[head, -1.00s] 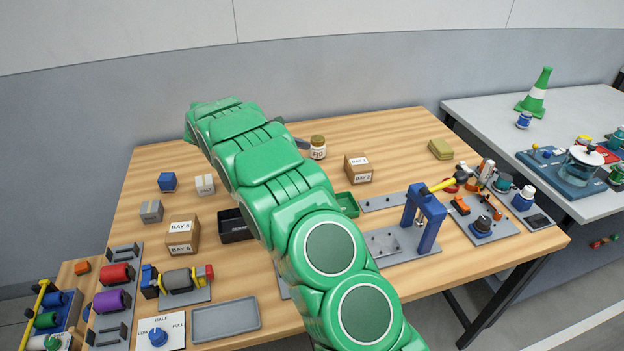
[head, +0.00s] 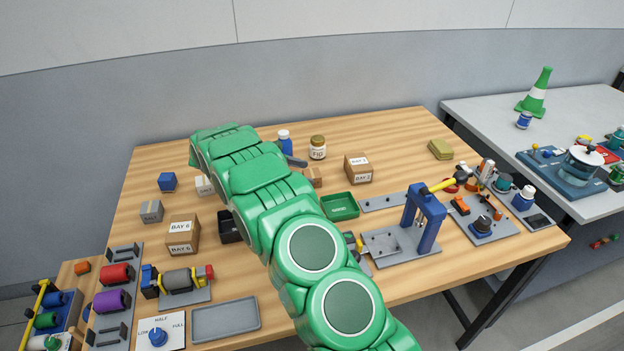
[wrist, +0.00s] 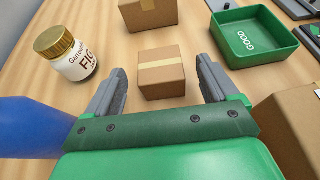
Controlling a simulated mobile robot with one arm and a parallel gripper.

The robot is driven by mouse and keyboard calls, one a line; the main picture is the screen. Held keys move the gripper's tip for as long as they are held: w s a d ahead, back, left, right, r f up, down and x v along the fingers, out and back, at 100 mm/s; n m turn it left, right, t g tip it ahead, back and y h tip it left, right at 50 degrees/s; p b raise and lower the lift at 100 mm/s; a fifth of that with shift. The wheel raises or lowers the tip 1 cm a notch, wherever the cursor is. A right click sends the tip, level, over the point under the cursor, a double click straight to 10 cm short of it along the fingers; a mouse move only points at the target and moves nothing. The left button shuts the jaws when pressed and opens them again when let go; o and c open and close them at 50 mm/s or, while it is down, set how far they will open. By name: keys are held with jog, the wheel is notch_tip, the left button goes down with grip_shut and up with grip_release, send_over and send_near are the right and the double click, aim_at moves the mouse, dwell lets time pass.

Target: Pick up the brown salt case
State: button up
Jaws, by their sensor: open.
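A small brown case (wrist: 161,74) with a pale tape strip lies between my gripper's fingers in the wrist view. It also shows in the head view (head: 314,178), partly hidden by my arm. I can read no salt label on it. My gripper (wrist: 161,78) is open, with one grey finger on each side of the case and a gap visible on both sides. In the head view one finger of my gripper (head: 297,161) shows just above the case; the rest is behind my arm.
A gold-lidded FIG jar (wrist: 67,55) and a blue bottle (head: 285,142) stand left of the case. A green GOOD tray (wrist: 255,35) is right. A brown BAY box (head: 358,169) lies beyond. Another brown box (wrist: 290,130) sits close at lower right.

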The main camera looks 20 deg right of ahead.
aim_at(309, 173)
jog(key=shift+x, duration=1.5)
jog(key=c, duration=1.1)
